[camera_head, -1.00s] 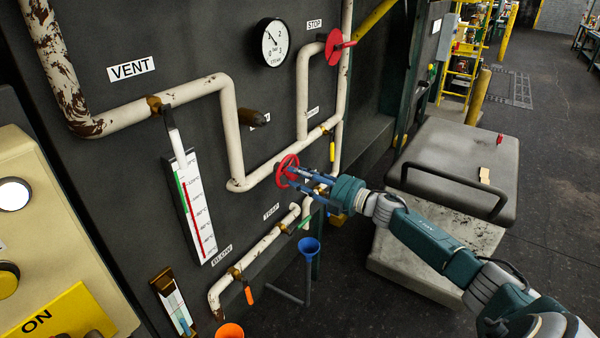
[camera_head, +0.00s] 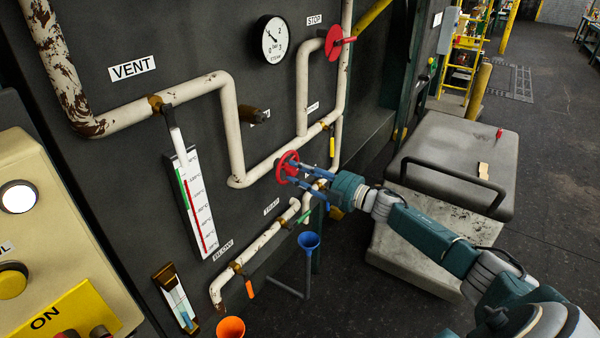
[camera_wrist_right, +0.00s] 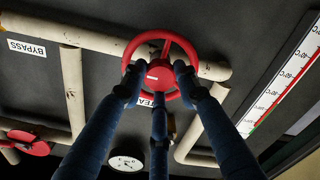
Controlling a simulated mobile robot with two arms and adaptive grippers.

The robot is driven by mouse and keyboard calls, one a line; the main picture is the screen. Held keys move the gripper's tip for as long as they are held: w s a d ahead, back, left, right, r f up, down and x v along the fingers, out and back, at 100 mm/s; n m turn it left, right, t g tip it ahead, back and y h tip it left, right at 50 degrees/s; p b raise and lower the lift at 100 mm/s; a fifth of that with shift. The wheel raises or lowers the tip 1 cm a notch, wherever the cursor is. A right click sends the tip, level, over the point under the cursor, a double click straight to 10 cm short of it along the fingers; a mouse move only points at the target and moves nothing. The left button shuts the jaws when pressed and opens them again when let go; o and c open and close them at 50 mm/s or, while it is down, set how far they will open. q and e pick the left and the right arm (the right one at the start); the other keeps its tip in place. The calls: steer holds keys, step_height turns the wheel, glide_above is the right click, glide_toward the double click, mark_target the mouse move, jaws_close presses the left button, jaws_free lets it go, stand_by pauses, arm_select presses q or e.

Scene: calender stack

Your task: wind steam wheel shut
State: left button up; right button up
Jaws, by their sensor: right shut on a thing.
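A small red handwheel (camera_head: 287,166) sits on the white steam pipe on the dark panel. My right gripper (camera_head: 291,170) reaches it from the right, its blue fingers shut on the wheel. In the right wrist view the red wheel (camera_wrist_right: 159,72) fills the upper middle, and the fingers (camera_wrist_right: 158,80) close around its hub, with the rim showing beyond them. A label behind the wheel is mostly hidden. My left gripper is not in view.
A thermometer (camera_head: 193,203) is to the left. A grey box (camera_head: 455,165) stands right of the panel, near my arm.

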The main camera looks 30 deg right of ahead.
steer(key=shift+a+f, duration=0.15)
steer(key=shift+f, duration=0.05)
steer(key=o, duration=1)
steer(key=shift+o, duration=0.9)
steer(key=shift+r, duration=0.15)
steer(key=shift+s+d, duration=0.2)
steer(key=v, duration=1.1)
steer(key=shift+s, duration=0.35)
